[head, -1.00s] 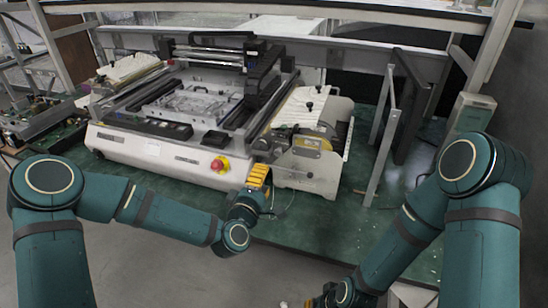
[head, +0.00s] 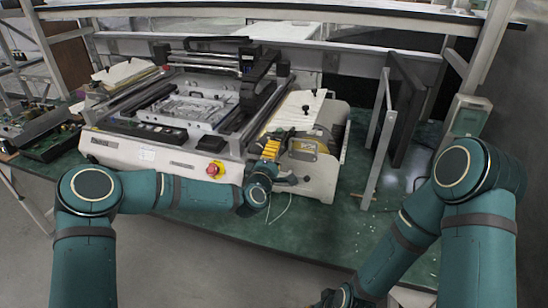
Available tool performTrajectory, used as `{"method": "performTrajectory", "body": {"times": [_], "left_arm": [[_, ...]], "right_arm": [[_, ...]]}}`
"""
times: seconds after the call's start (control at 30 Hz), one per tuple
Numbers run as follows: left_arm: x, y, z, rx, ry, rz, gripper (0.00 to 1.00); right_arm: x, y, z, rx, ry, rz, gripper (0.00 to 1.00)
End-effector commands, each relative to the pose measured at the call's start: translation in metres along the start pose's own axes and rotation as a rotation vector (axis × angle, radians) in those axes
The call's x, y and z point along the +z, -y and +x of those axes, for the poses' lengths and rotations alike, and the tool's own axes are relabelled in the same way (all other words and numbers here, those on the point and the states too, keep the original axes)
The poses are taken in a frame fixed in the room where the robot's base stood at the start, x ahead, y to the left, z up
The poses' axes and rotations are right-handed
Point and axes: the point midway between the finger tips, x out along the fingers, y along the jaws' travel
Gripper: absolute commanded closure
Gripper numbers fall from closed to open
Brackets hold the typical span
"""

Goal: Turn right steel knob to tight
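The machine (head: 135,150) is a white bench unit with a metal frame on top, standing on a green table. On its right side there is a white sloped cover (head: 290,115) with small dark knobs (head: 305,109) on it. I cannot tell which part is the right steel knob. My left gripper (head: 271,146), with yellow-orange parts, is at the front right of the machine, close to the side unit with a round yellowish part (head: 304,147). Its fingertips are too small to read. My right gripper (head: 322,298) is low at the bottom edge, mostly cut off, away from the machine.
A red emergency button (head: 213,169) is on the machine's front, left of my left gripper. A grey upright frame (head: 379,140) and dark panel stand at the right. Circuit boards (head: 45,138) lie at the far left.

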Motion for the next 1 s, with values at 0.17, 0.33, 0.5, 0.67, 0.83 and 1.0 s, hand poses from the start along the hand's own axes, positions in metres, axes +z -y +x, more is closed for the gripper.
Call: {"method": "performTrajectory", "body": {"times": [0.17,0.33,0.5,0.67,0.83,1.0], "left_arm": [[0.0,-0.0001,-0.0001,0.0,0.0,0.0,0.43],[0.0,-0.0001,-0.0002,0.0,0.0,0.0,0.97],[0.0,-0.0001,-0.0002,0.0,0.0,0.002,1.0],[0.0007,-0.0011,-0.0002,0.001,0.001,0.084,1.0],[-0.0002,0.0001,-0.0003,0.0,0.0,0.126,1.0],[-0.0002,0.0002,-0.0003,-0.001,0.0,0.125,0.66]], "right_arm": [[0.0,0.0,-0.0001,0.0,0.0,0.0,1.0],[0.0,0.0,-0.0001,0.0,0.0,0.0,1.0],[0.0001,0.0,-0.0001,0.0,0.0,0.0,1.0],[0.0001,0.0,-0.0001,0.0,0.0,0.0,1.0],[0.0001,0.0,-0.0001,0.0,0.0,0.0,1.0],[0.0001,0.0,-0.0001,0.0,0.0,0.0,1.0]]}}
